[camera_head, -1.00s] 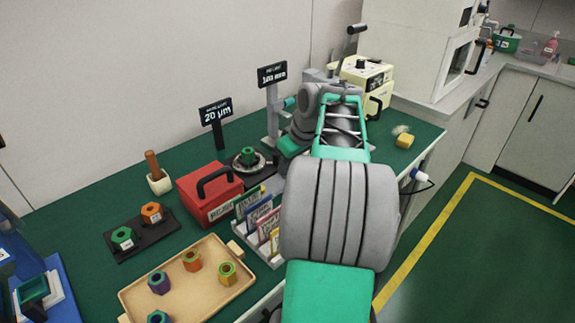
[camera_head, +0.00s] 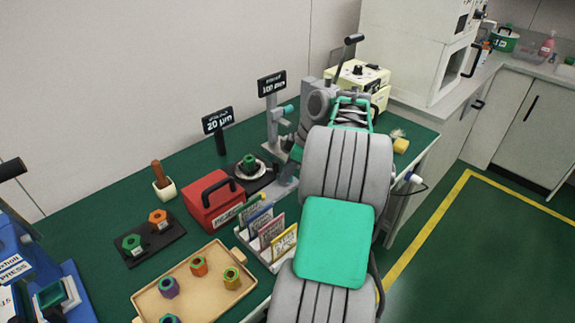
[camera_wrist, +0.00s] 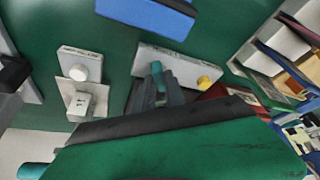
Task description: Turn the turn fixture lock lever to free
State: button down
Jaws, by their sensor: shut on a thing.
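In the wrist view a pale plate (camera_wrist: 180,62) on the green bench has a short teal lever (camera_wrist: 157,72) at its middle and a yellow knob beside it; I take this as the fixture lock. My gripper (camera_wrist: 156,90), with dark fingers, is at the lever and appears shut on it. The lever's lower part is hidden between the fingers. The plate's lettering cannot be read, so the lever's setting cannot be told. In the head view my arm hides the plate and the gripper.
Another pale plate with a white knob (camera_wrist: 86,64) is left of the lever. A red box (camera_head: 215,200), a card rack (camera_head: 268,247) and a wooden tray (camera_head: 158,303) stand nearby on the bench. Sign posts stand behind. A cream machine (camera_head: 360,78) is at the back.

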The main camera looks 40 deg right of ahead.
jog(key=n+g+p, duration=0.1)
jog(key=n+p, duration=0.1)
jog(key=n, duration=0.1)
jog(key=n+g+y+p, duration=0.1)
jog(key=n+p, duration=0.2)
jog(key=shift+w+d+r, duration=0.1)
jog(key=shift+w+r, duration=0.05)
jog(key=shift+r, duration=0.05)
jog(key=n+g+p, duration=0.1)
jog(key=n+p, duration=0.2)
jog(key=n, duration=0.2)
jog(key=shift+w+f+g+y+p, duration=0.15)
jog(key=shift+g+y+p, duration=0.15)
jog(key=shift+g+p, duration=0.1)
jog(key=c, duration=1.4)
grip_release()
